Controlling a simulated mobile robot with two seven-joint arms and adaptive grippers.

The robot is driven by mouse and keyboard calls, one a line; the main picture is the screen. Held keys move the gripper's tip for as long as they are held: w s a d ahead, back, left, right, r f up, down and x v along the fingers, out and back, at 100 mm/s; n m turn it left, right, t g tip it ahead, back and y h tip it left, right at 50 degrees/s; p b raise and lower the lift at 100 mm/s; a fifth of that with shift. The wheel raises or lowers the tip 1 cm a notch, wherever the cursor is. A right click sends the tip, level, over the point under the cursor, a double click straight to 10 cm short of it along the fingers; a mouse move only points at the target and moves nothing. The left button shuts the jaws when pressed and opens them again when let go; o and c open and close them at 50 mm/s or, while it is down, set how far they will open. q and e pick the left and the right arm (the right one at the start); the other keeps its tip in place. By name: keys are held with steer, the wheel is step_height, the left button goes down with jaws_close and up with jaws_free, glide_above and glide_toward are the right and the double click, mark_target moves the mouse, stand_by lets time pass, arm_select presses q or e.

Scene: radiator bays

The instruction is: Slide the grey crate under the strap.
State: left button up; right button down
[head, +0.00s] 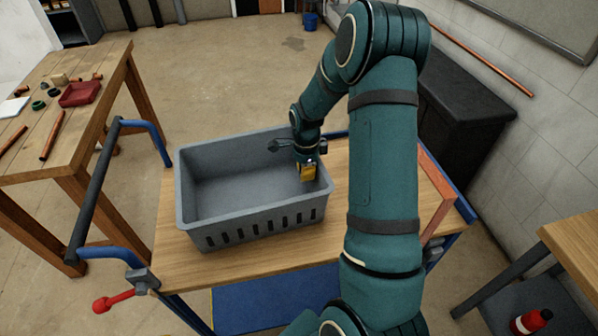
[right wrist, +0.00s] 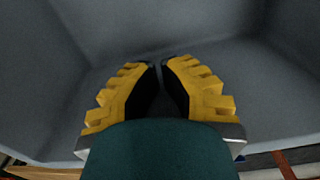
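The grey crate (head: 262,225), an open, empty plastic bin with slots along its near side, stands upright on the wooden top of a cart (head: 190,265). My right gripper (head: 307,177) reaches down at the crate's right end, with its yellow fingers inside the rim. In the right wrist view, its fingertips (right wrist: 160,65) nearly meet, with nothing seen between them, and the crate's inner walls (right wrist: 215,25) surround them. I cannot tell whether they touch the crate. My left gripper is not in view.
A workbench (head: 95,110) with a red tray stands at left, a black cabinet (head: 465,110) behind at right, another table (head: 580,245) at lower right.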

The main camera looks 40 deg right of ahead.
steer(key=s+d, duration=0.3)
steer(key=d, duration=0.2)
steer(key=s+d, duration=0.3)
steer(key=d, duration=0.1)
steer(key=s+d, duration=0.3)
steer(key=d, duration=0.2)
steer(key=shift+d, duration=0.35)
